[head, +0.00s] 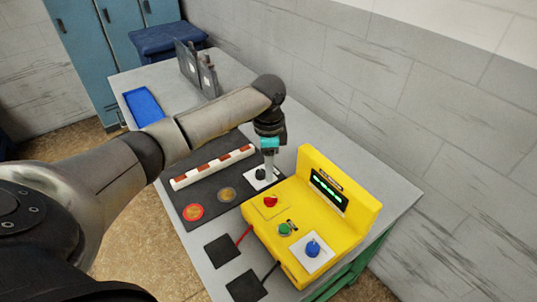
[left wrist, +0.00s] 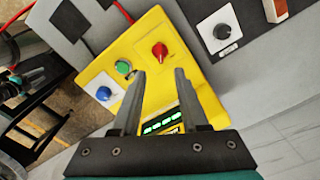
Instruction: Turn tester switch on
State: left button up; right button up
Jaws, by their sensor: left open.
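The yellow tester (head: 352,222) stands on the grey table, with a lit green display (head: 328,190) on its raised back. Its panel bears a red knob (head: 270,201), a green button (head: 284,229) with a small dark part beside it, and a blue knob (head: 312,248) on a white plate. A black knob (head: 260,174) on a white plate sits beside the tester. My left gripper (head: 268,178) points down near that black knob. In the left wrist view its open, empty fingers (left wrist: 160,73) appear over the yellow panel, near the red knob (left wrist: 160,50).
A dark mat (head: 183,184) carries a white and red-brown bar (head: 212,167) and two round pieces. Two black pads (head: 222,250) lie at the front, wired to the tester. A blue tray (head: 143,106) and dark upright plates stand farther back. The wall borders the right.

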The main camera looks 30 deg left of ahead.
pick_arm(q)
notch_tip(320, 180, up, 4)
jog(key=shift+f, duration=0.15)
dwell(0.6)
